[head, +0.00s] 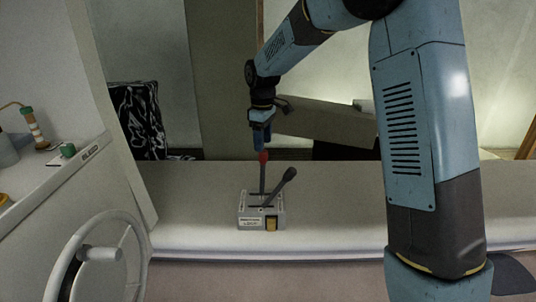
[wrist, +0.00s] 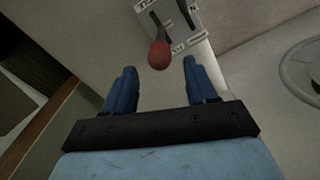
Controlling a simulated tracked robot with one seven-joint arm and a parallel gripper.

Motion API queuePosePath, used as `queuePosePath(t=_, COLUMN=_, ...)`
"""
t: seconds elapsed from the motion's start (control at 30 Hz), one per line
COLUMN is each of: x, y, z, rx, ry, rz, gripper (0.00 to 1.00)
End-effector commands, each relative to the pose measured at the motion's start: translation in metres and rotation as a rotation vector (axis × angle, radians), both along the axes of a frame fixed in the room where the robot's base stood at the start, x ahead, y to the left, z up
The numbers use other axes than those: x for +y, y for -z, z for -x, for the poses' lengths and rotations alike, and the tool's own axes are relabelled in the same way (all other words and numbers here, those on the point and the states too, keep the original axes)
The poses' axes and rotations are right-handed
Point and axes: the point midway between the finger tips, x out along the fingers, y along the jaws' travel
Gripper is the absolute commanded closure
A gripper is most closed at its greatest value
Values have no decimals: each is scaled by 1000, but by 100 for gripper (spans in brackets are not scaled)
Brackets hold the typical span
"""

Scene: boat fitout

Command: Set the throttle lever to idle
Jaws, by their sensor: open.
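A grey control box (head: 248,222) sits on the pale bench and carries two levers. One lever has a red knob (head: 263,156) and stands nearly upright; the other has a dark knob (head: 290,174) and leans to the right. I cannot tell from labels which is the throttle. My gripper (head: 262,146) points down at the red knob, open. In the wrist view the red knob (wrist: 158,54) shows between and just beyond the fingertips of my gripper (wrist: 160,66); contact cannot be told. The box (wrist: 207,18) is partly cut off there.
The pale bench (head: 340,205) is clear to the right of the box. A white panel with a wheel (head: 100,255) stands at the left front. A left shelf holds a green knob (head: 68,150) and small items. A dark patterned bag (head: 137,120) is behind.

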Motion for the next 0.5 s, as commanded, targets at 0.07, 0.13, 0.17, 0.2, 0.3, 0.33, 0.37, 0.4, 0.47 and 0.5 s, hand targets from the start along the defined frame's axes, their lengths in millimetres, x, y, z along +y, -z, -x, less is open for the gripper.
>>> queuePosePath(t=0.07, x=0, y=15, z=0, rx=4, ry=0, rz=1, gripper=43)
queuePosePath(t=0.13, x=-1, y=25, z=0, rx=2, ry=1, rz=1, gripper=43)
queuePosePath(t=0.17, x=-1, y=29, z=0, rx=3, ry=1, rz=1, gripper=43)
queuePosePath(t=0.2, x=-1, y=35, z=0, rx=3, ry=1, rz=1, gripper=43)
queuePosePath(t=0.3, x=-1, y=45, z=0, rx=3, ry=1, rz=1, gripper=43)
queuePosePath(t=0.33, x=-1, y=47, z=0, rx=2, ry=1, rz=1, gripper=43)
queuePosePath(t=0.37, x=0, y=49, z=0, rx=1, ry=1, rz=0, gripper=43)
queuePosePath(t=0.4, x=0, y=51, z=0, rx=0, ry=1, rz=0, gripper=43)
queuePosePath(t=0.47, x=0, y=53, z=0, rx=-1, ry=1, rz=0, gripper=43)
queuePosePath(t=0.5, x=0, y=54, z=0, rx=-1, ry=1, rz=0, gripper=43)
